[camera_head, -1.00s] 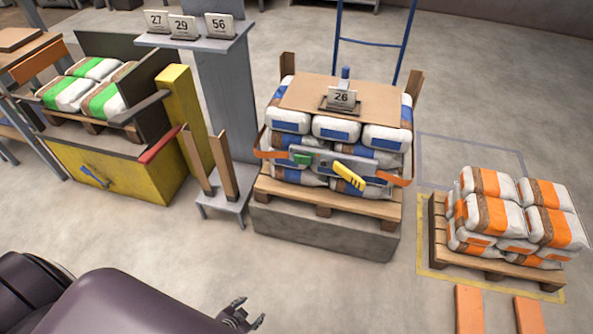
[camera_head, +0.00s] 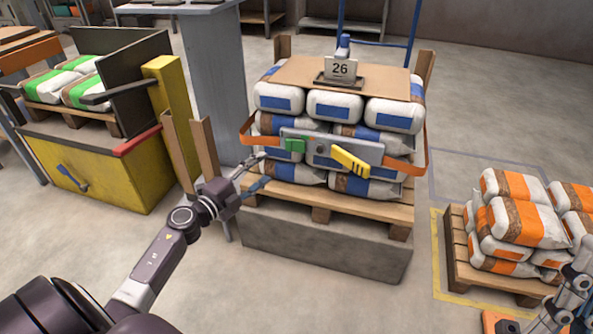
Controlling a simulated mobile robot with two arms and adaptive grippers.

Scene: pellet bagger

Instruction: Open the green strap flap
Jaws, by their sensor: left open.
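The green strap flap (camera_head: 295,145) sits at the left end of a grey buckle plate (camera_head: 318,150). A yellow lever (camera_head: 350,162) sits on the plate's right part. An orange strap (camera_head: 419,150) runs around the stacked blue-banded bags (camera_head: 335,105) at both sides of the plate. My left gripper (camera_head: 257,173) is open, in front of the lower left bags, below and left of the green flap and apart from it. My right arm shows at the lower right edge; its fingertips cannot be made out.
The bags stand on a wooden pallet (camera_head: 320,205) over a grey block (camera_head: 320,243), with a card marked 26 (camera_head: 341,68) on top. Orange-banded bags (camera_head: 515,220) stand at right. Wooden posts (camera_head: 205,165) rise close left of the stack.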

